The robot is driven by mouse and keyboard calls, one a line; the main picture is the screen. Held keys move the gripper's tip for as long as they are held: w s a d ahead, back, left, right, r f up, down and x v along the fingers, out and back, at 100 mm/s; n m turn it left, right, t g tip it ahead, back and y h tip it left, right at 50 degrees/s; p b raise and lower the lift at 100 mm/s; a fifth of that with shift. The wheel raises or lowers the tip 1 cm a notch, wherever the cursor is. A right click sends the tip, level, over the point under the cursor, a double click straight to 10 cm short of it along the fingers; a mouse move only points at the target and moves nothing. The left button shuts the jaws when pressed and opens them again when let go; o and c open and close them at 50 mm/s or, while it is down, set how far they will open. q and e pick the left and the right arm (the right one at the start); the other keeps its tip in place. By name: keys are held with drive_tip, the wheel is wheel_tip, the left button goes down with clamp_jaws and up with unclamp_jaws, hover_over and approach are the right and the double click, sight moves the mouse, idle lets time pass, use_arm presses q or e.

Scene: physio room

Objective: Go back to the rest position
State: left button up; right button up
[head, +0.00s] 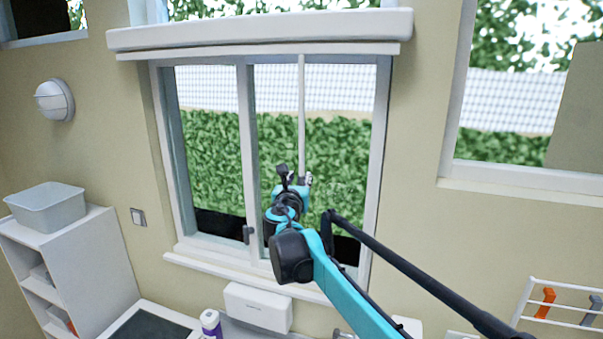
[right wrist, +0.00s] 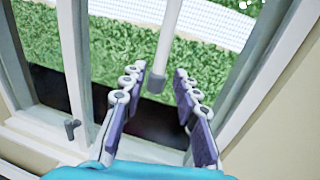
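My right gripper (head: 295,178) is raised in front of the window (head: 248,150) in the head view, its arm reaching in from the lower right. In the right wrist view the two fingers of this gripper (right wrist: 160,95) are spread apart with nothing between the pads. A thin white rod (head: 301,115) hangs down in front of the window glass. In the right wrist view the rod's grey lower end (right wrist: 157,82) shows near the gap between the fingertips, and whether it touches them is unclear. My left gripper is not in view.
The window has a dark handle (head: 249,234) and a sill (head: 245,277). A white box (head: 258,307) and a purple-white bottle (head: 211,324) are below. A shelf (head: 75,265) with a grey bin (head: 46,207) stands left. A rack (head: 560,305) is at right.

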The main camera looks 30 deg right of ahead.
drive_tip(key=shift+v, duration=1.15)
drive_tip(key=shift+f, duration=0.1)
drive_tip(key=s+a+f+m+g+y+b, duration=0.1)
drive_tip(key=s+a+f+m+b, duration=0.1)
drive_tip(key=s+f+m+b, duration=0.75)
drive_tip(key=s+a+f+m+g+y+b, duration=0.2)
drive_tip(key=a+f+b, duration=0.15)
drive_tip(key=f, duration=1.15)
drive_tip(key=s+a+f+m+g+y+b, duration=0.15)
drive_tip(key=s+f+m+b, duration=0.35)
drive_tip(key=f+b, duration=0.5)
drive_tip(key=s+a+f+m+g+y+b, duration=0.1)
drive_tip(key=s+a+f+m+b, duration=0.3)
drive_tip(key=f, duration=0.7)
drive_tip(key=s+a+f+m+y+b, duration=0.3)
drive_tip(key=s+a+f+m+b, duration=0.1)
drive_tip(key=f, duration=0.7)
drive_tip(key=s+a+f+m+g+y+b, duration=0.1)
drive_tip(key=s+a+f+m+b, duration=0.3)
drive_tip(key=f, duration=0.7)
drive_tip(key=s+a+y+b, duration=0.1)
drive_tip(key=s+a, duration=0.1)
drive_tip(key=s, duration=0.1)
drive_tip(key=shift+a+f+g, duration=0.2)
drive_tip(key=shift+a+g, duration=0.15)
drive_tip(key=shift+y, duration=0.25)
